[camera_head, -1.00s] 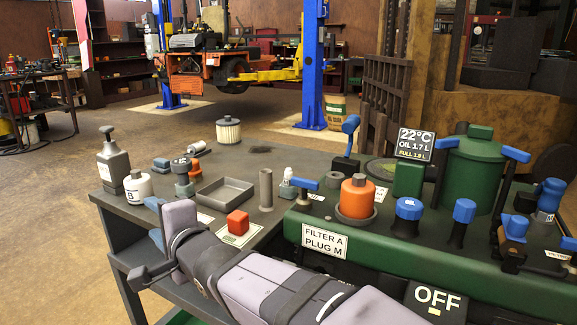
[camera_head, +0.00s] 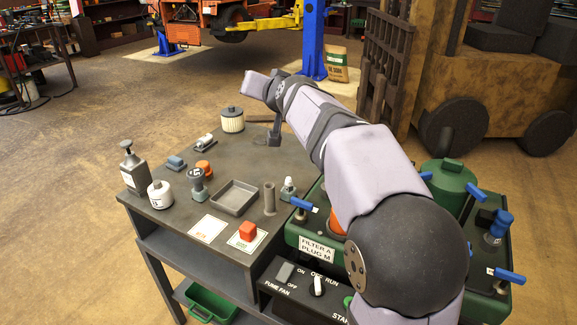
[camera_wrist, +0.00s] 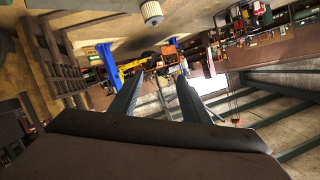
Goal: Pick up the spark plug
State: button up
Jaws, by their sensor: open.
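A small white-topped part that looks like the spark plug (camera_head: 288,185) stands upright in a grey-teal holder near the bench's right side. A white cylindrical part (camera_head: 204,141) lies on a small grey block at the back; I cannot tell whether it is also a plug. Neither plug-like part is clear in the wrist view.
The green machine (camera_head: 308,237) with blue handles stands at right.

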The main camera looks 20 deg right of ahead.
notch_tip(320, 180, down, 7)
jog(key=d+n+g+p, duration=0.15)
jog(key=g+p, duration=0.25)
jog(key=p, duration=0.4)
jog(key=n+g+h+p, duration=0.2)
jog(key=g+p, duration=0.4)
jog(key=p, duration=0.5)
send_near(289, 179)
notch_tip(289, 179, down, 2)
jog(key=shift+w+p+x, duration=0.2)
jog(key=shift+p+x, duration=0.65)
jog(key=shift+x, duration=1.1)
jog(key=shift+w+p+x, duration=0.15)
jog(key=shift+p+x, duration=0.65)
jog(key=shift+x, duration=1.15)
jog(key=shift+r, duration=0.15)
grip_shut()
